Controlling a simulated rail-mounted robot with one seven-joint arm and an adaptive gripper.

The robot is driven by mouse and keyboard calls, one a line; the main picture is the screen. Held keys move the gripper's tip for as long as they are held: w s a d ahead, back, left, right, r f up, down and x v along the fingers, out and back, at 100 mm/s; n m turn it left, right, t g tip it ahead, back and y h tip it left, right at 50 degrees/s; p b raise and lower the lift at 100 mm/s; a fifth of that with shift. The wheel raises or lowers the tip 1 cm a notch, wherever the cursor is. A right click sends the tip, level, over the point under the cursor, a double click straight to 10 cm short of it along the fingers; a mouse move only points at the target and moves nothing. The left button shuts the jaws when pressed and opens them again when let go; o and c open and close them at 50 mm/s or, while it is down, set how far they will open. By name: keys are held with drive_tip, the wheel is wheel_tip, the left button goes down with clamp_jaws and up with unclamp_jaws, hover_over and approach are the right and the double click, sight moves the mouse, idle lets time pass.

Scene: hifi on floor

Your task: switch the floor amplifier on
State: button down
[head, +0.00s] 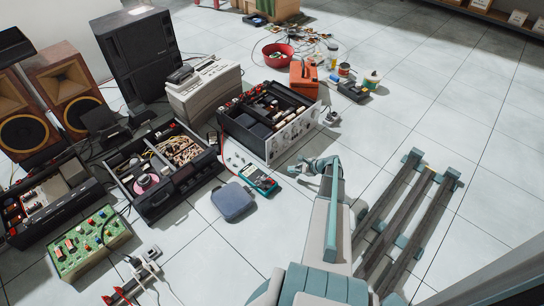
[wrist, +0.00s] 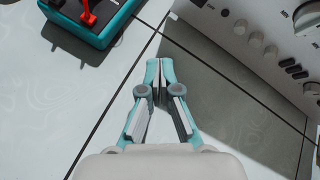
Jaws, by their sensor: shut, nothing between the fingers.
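The floor amplifier (head: 290,133) stands on the tiles with its top open and its pale front panel, with knobs, facing my arm.
A teal multimeter (head: 260,179) with red plugs lies left of my gripper, also in the wrist view (wrist: 92,18). A blue-grey case (head: 233,201) lies nearer. Another opened unit (head: 165,172) stands left. An orange box (head: 303,76) and cans stand behind.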

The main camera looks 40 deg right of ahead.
approach(271, 158)
drive_tip(key=f, duration=0.1)
drive_tip(key=w+f, duration=0.1)
drive_tip(key=a+f, duration=0.1)
drive_tip(key=f, duration=0.1)
drive_tip(key=shift+w+a, duration=0.1)
drive_tip(key=shift+w, duration=0.2)
drive_tip(key=shift+w+a+r+p, duration=0.15)
drive_tip(key=shift+w+p, duration=0.25)
drive_tip(key=shift+w, duration=0.4)
drive_tip(key=shift+a, duration=0.1)
idle(0.7)
drive_tip(key=shift+w+p, duration=0.4)
drive_tip(key=shift+w, duration=0.05)
drive_tip(key=shift+w+a, duration=0.1)
drive_tip(key=shift+w, duration=0.15)
idle(0.6)
drive_tip(key=shift+s, duration=0.2)
drive_tip(key=shift+s+p, duration=0.4)
drive_tip(key=shift+s, duration=0.1)
drive_tip(key=shift+s, duration=0.1)
